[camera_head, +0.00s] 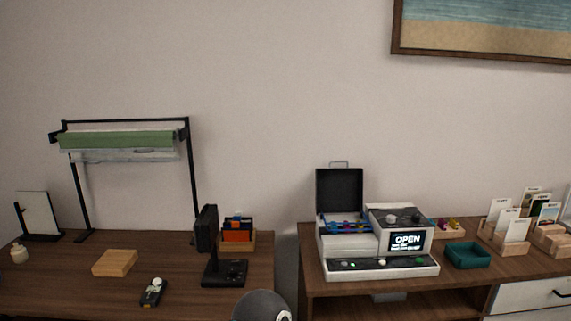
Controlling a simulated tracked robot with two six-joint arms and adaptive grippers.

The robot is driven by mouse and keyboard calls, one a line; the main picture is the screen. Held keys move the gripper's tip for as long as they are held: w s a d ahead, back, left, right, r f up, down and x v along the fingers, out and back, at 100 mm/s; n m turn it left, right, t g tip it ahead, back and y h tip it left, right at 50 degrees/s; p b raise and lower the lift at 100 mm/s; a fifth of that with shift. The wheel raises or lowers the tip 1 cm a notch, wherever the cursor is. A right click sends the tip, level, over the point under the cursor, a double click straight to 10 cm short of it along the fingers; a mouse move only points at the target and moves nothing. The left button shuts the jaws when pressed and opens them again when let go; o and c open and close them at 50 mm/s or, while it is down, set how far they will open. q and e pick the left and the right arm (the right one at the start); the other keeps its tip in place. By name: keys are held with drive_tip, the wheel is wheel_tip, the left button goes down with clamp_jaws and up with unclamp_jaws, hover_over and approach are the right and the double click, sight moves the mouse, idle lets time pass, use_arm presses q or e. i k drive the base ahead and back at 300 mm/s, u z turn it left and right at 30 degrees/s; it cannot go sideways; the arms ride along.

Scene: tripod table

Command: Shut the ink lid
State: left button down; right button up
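A white and grey printer-like machine (375,271) stands on the right-hand wooden cabinet. Its dark ink lid (339,191) stands raised and upright at the back left of the machine, with a small handle on its top edge. Below the lid, the open bay shows blue and other coloured ink parts (345,224). The small screen (406,241) on the machine reads "OPEN". Neither gripper is in view. A dark rounded shape at the bottom edge looks like part of my own body, but I cannot tell which.
A teal tray (467,264) and wooden card holders (505,248) stand right of the machine. The left desk holds a black stand (224,273), a wooden block (115,263), a small handheld device (153,293) and a frame with a green roll (118,141). A gap separates desk and cabinet.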

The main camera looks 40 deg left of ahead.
sight(338, 190)
drive_tip(key=u, duration=0.4)
drive_tip(key=i, duration=1)
